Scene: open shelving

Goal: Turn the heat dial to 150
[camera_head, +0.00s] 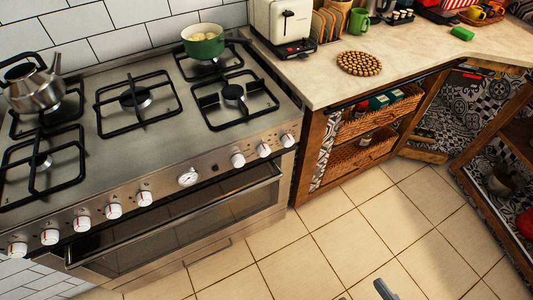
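A row of several white dials with red marks runs along the steel front panel of the stove (165,189). On the left are dials such as this one (114,211), and on the right are dials such as this one (238,160). A round white-faced gauge (188,177) sits near the middle. Numbers on the dials are too small to read, so I cannot tell which one is the heat dial or where it points. My gripper (365,293) shows only as two grey tips at the bottom edge, apart, with floor between them. It is far from the dials and touches nothing visible.
The oven door with its long handle (180,214) is shut below the panel. A kettle (35,88) and a green pot (203,45) stand on the hob. A counter (405,58) with wicker baskets (372,118) beneath stands right. The tiled floor (340,228) before the stove is clear.

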